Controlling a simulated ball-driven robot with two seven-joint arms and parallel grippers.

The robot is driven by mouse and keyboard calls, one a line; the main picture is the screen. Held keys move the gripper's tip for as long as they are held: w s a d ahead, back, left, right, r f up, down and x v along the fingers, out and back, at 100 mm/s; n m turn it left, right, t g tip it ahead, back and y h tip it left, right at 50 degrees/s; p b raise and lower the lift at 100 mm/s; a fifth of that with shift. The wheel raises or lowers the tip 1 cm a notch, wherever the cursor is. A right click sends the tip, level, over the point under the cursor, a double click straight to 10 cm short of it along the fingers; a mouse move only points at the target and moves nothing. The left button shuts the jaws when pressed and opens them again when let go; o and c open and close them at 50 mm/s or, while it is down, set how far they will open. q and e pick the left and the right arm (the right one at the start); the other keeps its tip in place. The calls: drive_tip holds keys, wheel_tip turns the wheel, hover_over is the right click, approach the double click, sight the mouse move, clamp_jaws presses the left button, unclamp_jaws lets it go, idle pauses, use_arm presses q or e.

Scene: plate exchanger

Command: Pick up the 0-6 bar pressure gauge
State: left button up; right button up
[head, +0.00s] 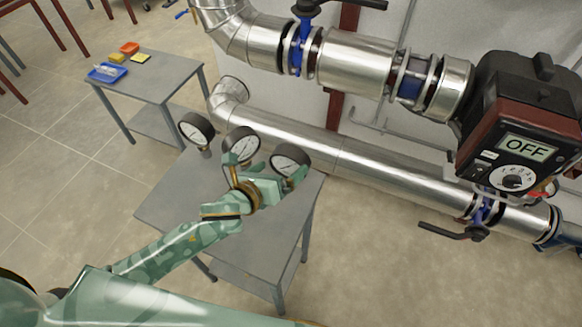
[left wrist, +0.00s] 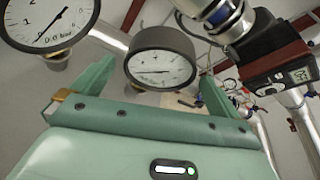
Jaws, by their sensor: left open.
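Three round dial gauges with white faces and dark rims stand in a row on a grey table (head: 178,193): a left gauge (head: 196,130), a middle gauge (head: 241,144) and a right gauge (head: 290,159). Their ranges are too small to read in the head view. My left gripper (head: 265,166) is open and empty, in front of the middle and right gauges. In the left wrist view, one gauge (left wrist: 162,66) shows between the fingers, apparently beyond the tips. Another gauge (left wrist: 48,22), marked in bar, is left of the left finger. My right gripper is not in view.
Large silver pipes (head: 335,150) run behind the table. A dark box with an OFF display (head: 527,148) and a black valve handle (head: 443,231) are at the right. A second table (head: 160,78) with small trays stands at the back left. Floor is clear at the lower right.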

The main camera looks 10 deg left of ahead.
sight(286, 167)
use_arm(q)
drive_tip(key=shift+w+d+f, duration=0.1)
drive_tip(key=shift+w+d, duration=0.1)
drive_tip(key=shift+w, duration=0.1)
drive_tip(key=x, duration=0.1)
drive_tip(key=b+x, duration=0.1)
drive_tip(key=x, duration=0.3)
drive_tip(key=shift+s+d+f+b, duration=0.1)
drive_tip(key=shift+f+b, duration=0.15)
drive_tip(key=shift+b, duration=0.15)
drive_tip(key=shift+s+r, duration=0.1)
drive_tip(key=c, duration=1)
drive_tip(key=shift+c, duration=0.4)
